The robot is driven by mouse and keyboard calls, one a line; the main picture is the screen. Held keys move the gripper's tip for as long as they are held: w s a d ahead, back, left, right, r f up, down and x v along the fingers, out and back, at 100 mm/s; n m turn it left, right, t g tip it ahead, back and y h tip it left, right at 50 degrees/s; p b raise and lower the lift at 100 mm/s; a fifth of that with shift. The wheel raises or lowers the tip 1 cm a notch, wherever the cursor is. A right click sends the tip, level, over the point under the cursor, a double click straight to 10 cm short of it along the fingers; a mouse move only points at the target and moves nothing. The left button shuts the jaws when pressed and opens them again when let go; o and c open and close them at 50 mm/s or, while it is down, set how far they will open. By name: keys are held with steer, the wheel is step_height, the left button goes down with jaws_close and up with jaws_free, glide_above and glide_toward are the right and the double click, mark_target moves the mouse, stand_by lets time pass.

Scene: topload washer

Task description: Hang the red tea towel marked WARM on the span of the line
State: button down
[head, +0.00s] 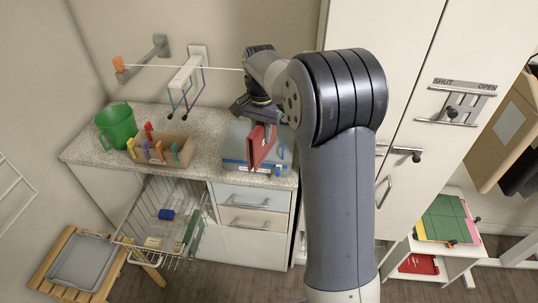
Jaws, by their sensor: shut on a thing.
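My gripper (258,122) is shut on a folded red towel (261,147). The towel hangs below the jaws, in front of and above a grey-blue box on the counter. I cannot read any WARM marking on it. The white line (222,69) runs at the back left from a wall bracket with an orange end (118,64) towards my arm. Its right end is hidden behind my arm. A white holder (186,77) with thin coloured loops is at the line. The towel is apart from the line, to its lower right.
On the speckled counter (88,150) stand a green bucket (117,126), a tray of coloured pegs (178,153) and the grey-blue box (239,150). A wire basket (140,212) juts out below. A tall white cabinet (408,70) stands right. The air around the line's left part looks clear.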

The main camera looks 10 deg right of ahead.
steer(key=w+a+r+m, duration=0.2)
steer(key=a+r+m, duration=0.1)
steer(key=r+m, duration=1.1)
step_height(320, 180, up, 6)
steer(key=shift+a+f+m, duration=0.2)
steer(key=shift+f+m, duration=0.05)
steer(key=shift+m, duration=0.05)
steer(key=shift+w, duration=0.1)
